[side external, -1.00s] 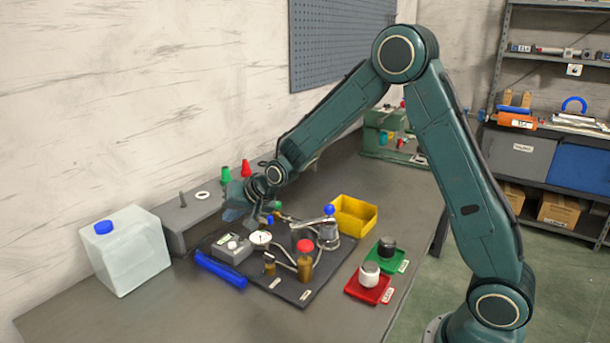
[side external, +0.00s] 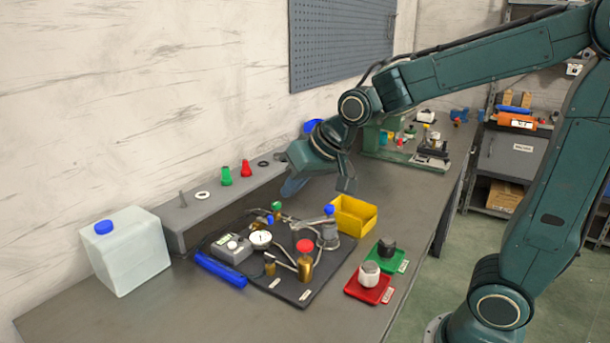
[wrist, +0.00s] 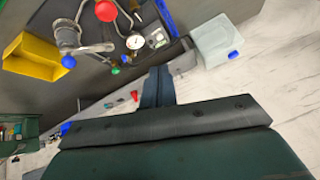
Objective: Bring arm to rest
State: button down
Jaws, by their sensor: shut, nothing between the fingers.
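My gripper (side external: 318,187) is up in the air over the back of the bench, above and behind the yellow bin, and touches nothing that I can see. In the wrist view my gripper (wrist: 158,72) shows its fingers together with nothing between them. The black board (side external: 310,283) lies on the bench below, with a gauge (side external: 261,239), a red-topped brass fitting (side external: 305,262), a grey box (side external: 232,249) and a blue-topped fitting (side external: 328,228) on it.
A yellow bin (side external: 354,215) stands behind the board. Red (side external: 371,291) and green (side external: 392,262) trays hold knobs at right. A grey shelf (side external: 205,209) with green and red cones runs along the wall. A white jug (side external: 128,252) stands at left.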

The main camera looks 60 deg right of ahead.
jog(key=s+r+n+g, duration=0.1)
jog(key=s+n, duration=0.2)
jog(key=s, duration=1.6)
jog(key=shift+d+g, duration=0.15)
jog(key=shift+g, duration=0.15)
